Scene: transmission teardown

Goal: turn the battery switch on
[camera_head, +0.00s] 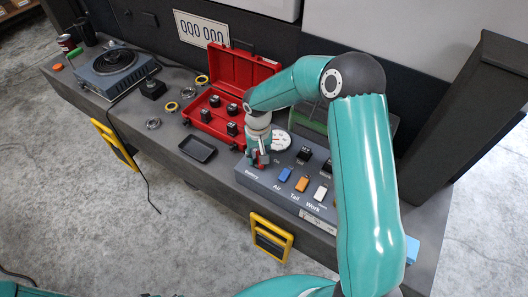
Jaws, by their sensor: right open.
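The switch panel (267,181) is a grey box on the bench, with the labels Battery, Air, Tail and Work along its front. The red battery switch (263,159) is at its left end, above the Battery label, and is partly hidden by my right gripper (257,158). That gripper points down at the switch, open, with its fingers close around or beside it; I cannot tell whether they touch. The switch's on or off position is too small to tell. My left gripper is out of view.
Blue (285,174), orange (302,184) and white (320,193) switches stand to the right on the panel. An open red case (238,75) with black parts lies behind left. A black tray (198,149) is left of the panel. My right arm covers the bench's right part.

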